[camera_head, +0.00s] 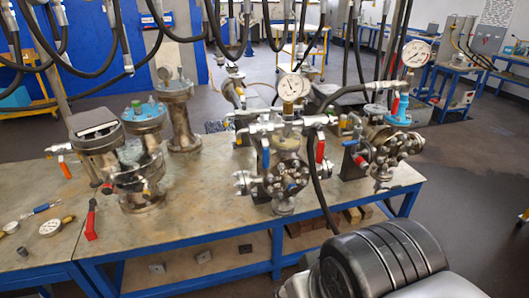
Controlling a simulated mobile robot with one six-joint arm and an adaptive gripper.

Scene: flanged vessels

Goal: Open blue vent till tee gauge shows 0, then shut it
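The middle flanged vessel (287,180) stands on the bench with a white round gauge (291,86) upright on the fittings above it. A blue lever handle (265,152) hangs down at this vessel's upper left, and a red one (320,150) at its right. A second gauge (417,54) rises above the right vessel (385,150), which has a blue top and a small blue handle (351,143) at its left. I cannot tell which gauge is the tee gauge. Both dials are too small to read. My gripper is not in view.
The metal-topped bench (190,215) has a blue frame. A left vessel (140,180), loose gauge (50,227) and red-handled tool (91,220) are on it. Black hoses (322,190) hang over and between the fittings. My dark arm part fills the lower right.

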